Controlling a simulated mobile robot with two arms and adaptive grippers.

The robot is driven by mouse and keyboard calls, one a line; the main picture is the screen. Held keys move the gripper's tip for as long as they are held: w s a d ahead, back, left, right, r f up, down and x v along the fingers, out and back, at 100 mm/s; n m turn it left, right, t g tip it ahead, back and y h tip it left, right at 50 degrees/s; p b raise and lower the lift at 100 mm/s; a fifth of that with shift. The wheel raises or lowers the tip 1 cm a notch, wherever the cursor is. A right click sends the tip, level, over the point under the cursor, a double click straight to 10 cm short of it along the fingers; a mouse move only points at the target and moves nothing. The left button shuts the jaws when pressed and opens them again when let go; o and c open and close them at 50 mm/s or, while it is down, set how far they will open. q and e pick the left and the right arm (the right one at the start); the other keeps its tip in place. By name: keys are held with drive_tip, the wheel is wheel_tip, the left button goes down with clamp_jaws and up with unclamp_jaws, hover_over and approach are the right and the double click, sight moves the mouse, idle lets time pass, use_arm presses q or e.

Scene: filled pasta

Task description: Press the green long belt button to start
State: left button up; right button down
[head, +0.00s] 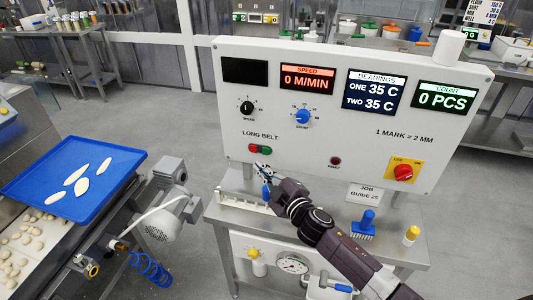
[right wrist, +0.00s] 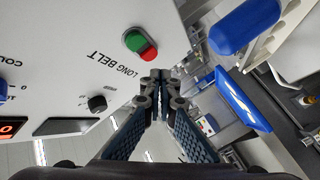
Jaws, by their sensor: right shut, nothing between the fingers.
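The green long belt button (head: 266,149) sits beside a red button (head: 253,148) on the white control panel (head: 300,128), under the LONG BELT label. My right gripper (head: 261,168) is shut and empty, just below the buttons in the head view. In the right wrist view, the green button (right wrist: 135,40) and the red one (right wrist: 149,54) lie above and left of my shut fingertips (right wrist: 158,76). A gap shows between fingertips and buttons there. My left gripper is not in view.
A blue tray (head: 105,160) with dough pieces is at left, near a grey motor (head: 165,215).

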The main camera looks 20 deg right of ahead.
sight(267, 151)
drive_tip(key=w+d, duration=0.2)
drive_tip(key=w, duration=0.1)
drive_tip(key=shift+w+d, duration=0.1)
drive_tip(key=shift+w, duration=0.05)
drive_tip(key=shift+w, duration=0.1)
idle(1.4)
drive_tip(key=shift+w+d, duration=0.25)
drive_tip(key=shift+w+d, duration=0.25)
drive_tip(key=shift+w, duration=0.1)
idle(0.7)
idle(0.3)
drive_tip(key=shift+s+a, duration=0.45)
drive_tip(key=shift+s, duration=0.3)
